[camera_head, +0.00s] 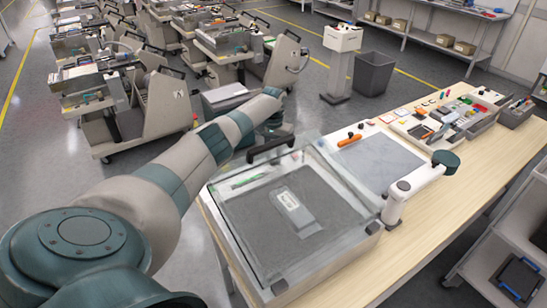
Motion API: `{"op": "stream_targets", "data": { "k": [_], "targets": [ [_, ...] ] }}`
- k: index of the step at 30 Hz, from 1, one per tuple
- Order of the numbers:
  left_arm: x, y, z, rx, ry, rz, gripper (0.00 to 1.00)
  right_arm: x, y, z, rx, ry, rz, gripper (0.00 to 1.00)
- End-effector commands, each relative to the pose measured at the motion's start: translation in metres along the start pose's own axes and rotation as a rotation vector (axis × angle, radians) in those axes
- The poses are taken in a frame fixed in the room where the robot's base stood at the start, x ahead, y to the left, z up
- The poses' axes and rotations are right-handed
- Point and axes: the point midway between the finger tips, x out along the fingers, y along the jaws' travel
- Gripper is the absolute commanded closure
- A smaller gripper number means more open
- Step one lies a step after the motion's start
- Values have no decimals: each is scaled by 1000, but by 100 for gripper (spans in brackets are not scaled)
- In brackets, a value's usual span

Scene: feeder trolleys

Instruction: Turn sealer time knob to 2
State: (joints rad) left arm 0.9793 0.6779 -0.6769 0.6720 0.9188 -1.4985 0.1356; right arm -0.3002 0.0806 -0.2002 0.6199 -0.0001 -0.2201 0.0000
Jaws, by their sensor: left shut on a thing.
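The sealer (345,248) stands on the wooden bench with a clear lid over its chamber. A grey pouch with a pale label (295,208) lies inside it. A black handle (270,151) rises at the lid's far edge. My left arm comes in from the left, and my left gripper (274,131) is low at that far edge, just behind the handle. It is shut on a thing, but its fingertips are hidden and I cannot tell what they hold. The time knob and its setting cannot be made out. My right gripper is not in view.
A white jointed device with a dark round top (446,162) stands close to the sealer's right. Beyond are a grey mat (372,160), an orange tool (350,141) and parts trays (440,118). Trolleys (165,110) fill the floor at upper left. The bench's right side is largely clear.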

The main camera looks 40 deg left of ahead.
Motion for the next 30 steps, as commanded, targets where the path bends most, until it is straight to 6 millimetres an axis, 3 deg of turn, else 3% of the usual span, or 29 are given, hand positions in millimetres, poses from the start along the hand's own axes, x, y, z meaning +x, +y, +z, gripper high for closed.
{"op": "stream_targets", "data": {
  "k": [21, 30],
  "targets": [
    [-1, 0, -2, 637, 5, 0, 100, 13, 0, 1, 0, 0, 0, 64],
    [-2, 0, -2, 815, 5, -2, 100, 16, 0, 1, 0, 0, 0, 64]
  ]
}}
